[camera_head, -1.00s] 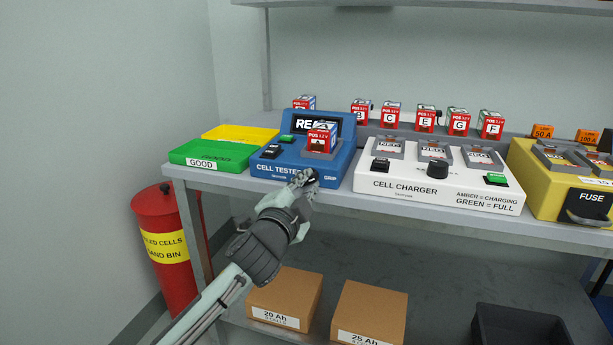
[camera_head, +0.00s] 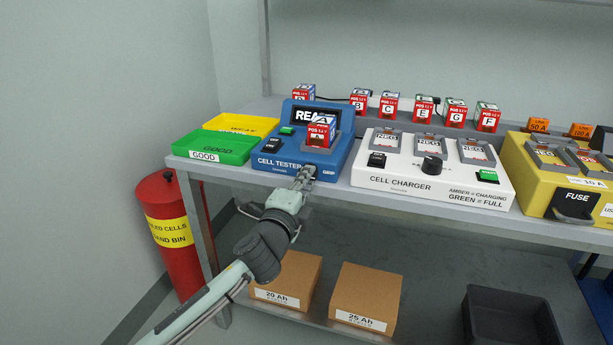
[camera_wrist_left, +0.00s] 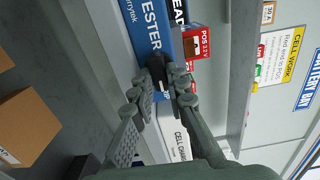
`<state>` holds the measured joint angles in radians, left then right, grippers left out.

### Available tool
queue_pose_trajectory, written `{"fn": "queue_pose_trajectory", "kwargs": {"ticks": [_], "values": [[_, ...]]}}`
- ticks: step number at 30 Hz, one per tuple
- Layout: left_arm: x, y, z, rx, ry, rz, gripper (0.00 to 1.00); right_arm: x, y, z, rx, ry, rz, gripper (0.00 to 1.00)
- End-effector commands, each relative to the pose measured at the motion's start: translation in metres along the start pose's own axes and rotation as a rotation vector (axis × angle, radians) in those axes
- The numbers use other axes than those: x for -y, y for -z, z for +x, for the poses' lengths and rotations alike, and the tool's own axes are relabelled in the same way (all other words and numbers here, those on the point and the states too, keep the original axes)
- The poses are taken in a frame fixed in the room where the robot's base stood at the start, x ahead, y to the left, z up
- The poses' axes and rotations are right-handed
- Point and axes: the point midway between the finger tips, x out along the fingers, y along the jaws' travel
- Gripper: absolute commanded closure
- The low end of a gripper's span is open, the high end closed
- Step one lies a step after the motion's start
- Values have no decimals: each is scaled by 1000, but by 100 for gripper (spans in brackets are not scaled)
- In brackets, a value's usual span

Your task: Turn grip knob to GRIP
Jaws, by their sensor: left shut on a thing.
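The blue cell tester (camera_head: 335,160) stands on the shelf, with red-and-white cell A (camera_head: 320,130) upright in its slot. My left gripper (camera_head: 305,174) is at the tester's front edge, pointing at its front face. In the left wrist view its fingers (camera_wrist_left: 158,88) are shut on a dark knob (camera_wrist_left: 157,68) on the blue tester, beside the TESTER lettering. In the head view the fingers hide the knob. I cannot read which way the knob points. The small label right of the gripper on the tester is too small to read surely. My right gripper is not in view.
The white cell charger (camera_head: 400,184) stands right of the tester, with a yellow fuse unit (camera_head: 540,190) beyond. A green GOOD tray (camera_head: 240,157) and a yellow tray (camera_head: 270,124) are left. Several red cells stand behind. Cardboard boxes (camera_head: 365,290) sit on the lower shelf.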

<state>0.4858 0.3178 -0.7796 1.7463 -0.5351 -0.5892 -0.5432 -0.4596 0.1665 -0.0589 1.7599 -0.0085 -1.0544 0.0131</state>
Motion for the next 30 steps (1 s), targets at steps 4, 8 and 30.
{"fn": "queue_pose_trajectory", "kwargs": {"ticks": [4,8,30], "values": [[0,-1,0,1,0,9,100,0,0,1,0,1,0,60],[0,-1,0,1,0,9,100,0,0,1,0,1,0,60],[-1,0,-9,1,-1,5,65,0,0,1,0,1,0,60]]}}
